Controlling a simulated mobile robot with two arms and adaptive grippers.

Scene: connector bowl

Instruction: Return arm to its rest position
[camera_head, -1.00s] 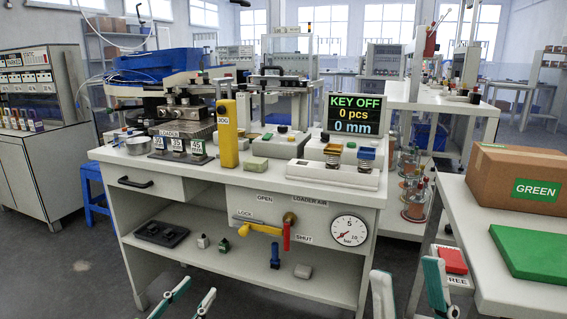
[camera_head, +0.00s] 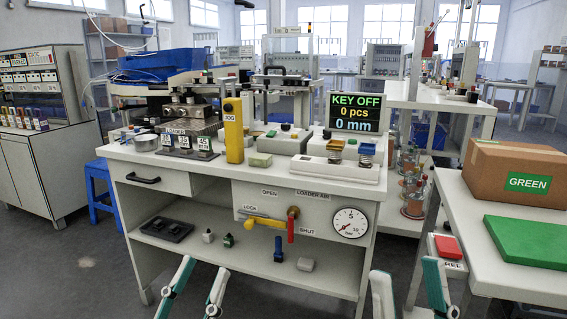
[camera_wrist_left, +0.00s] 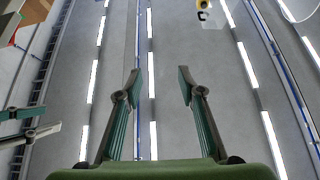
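My left gripper (camera_head: 196,286) is at the bottom of the head view, in front of the workbench (camera_head: 165,241), with its two green-grey fingers spread apart. In the left wrist view the same gripper (camera_wrist_left: 157,85) is open and empty, with the ceiling and its light strips behind it. My right gripper (camera_head: 408,290) is at the bottom right of the head view, in front of the gap between the workbench and the right table. Its fingers are apart, with nothing seen between them.
The workbench carries a yellow JOG post (camera_head: 233,131), a KEY OFF display (camera_head: 357,112) and a gauge (camera_head: 349,223). At the right, a table (camera_head: 455,213) holds a GREEN cardboard box (camera_head: 520,172) and a green slab (camera_head: 527,241). A blue stool (camera_head: 97,190) stands left of the bench.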

